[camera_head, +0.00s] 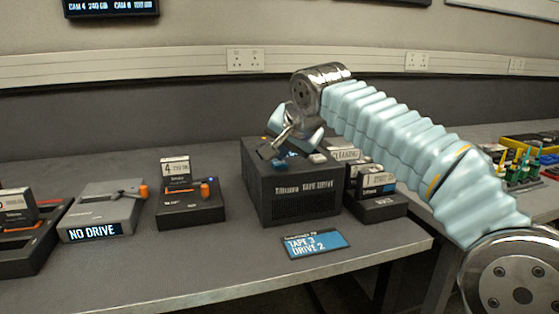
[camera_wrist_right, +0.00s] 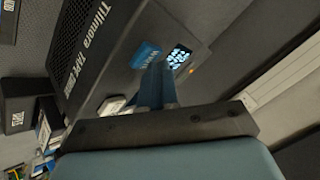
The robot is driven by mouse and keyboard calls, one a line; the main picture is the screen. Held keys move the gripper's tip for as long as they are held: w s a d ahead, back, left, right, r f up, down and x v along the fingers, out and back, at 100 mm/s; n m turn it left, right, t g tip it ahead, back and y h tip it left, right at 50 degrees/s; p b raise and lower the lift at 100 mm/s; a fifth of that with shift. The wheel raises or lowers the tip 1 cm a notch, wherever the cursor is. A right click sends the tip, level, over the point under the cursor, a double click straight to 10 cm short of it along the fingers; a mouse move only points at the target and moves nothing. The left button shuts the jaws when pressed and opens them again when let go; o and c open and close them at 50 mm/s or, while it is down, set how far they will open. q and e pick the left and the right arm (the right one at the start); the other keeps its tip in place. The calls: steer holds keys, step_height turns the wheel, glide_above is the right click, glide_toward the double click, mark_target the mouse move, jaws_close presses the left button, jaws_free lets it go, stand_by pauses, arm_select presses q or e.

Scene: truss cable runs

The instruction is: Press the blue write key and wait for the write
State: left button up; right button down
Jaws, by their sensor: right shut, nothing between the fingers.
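The black tape drive (camera_head: 300,195) stands near the table's front edge, in the middle of the head view. On its top, the blue write key (camera_wrist_right: 146,54) shows in the right wrist view, beside a small lit display (camera_wrist_right: 178,58). A pale key (camera_wrist_right: 111,104) lies further along the top. My right gripper (camera_head: 279,148) is over the drive top in the head view, and its shut, empty fingers (camera_wrist_right: 155,84) show in the wrist view close beside the blue key. I cannot tell whether they touch it. My left gripper is not in view.
A black dock (camera_head: 191,206) with a tape and a grey "NO DRIVE" unit (camera_head: 102,214) stand left. Another tape dock (camera_head: 376,205) stands close on the right.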

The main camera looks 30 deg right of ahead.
mark_target(282, 164)
steer(key=shift+r+p, duration=0.6)
steer(key=shift+r, duration=0.15)
step_height(282, 164, up, 3)
steer(key=shift+r+p, duration=0.1)
steer(key=shift+p, duration=1.1)
steer(key=shift+r, duration=0.95)
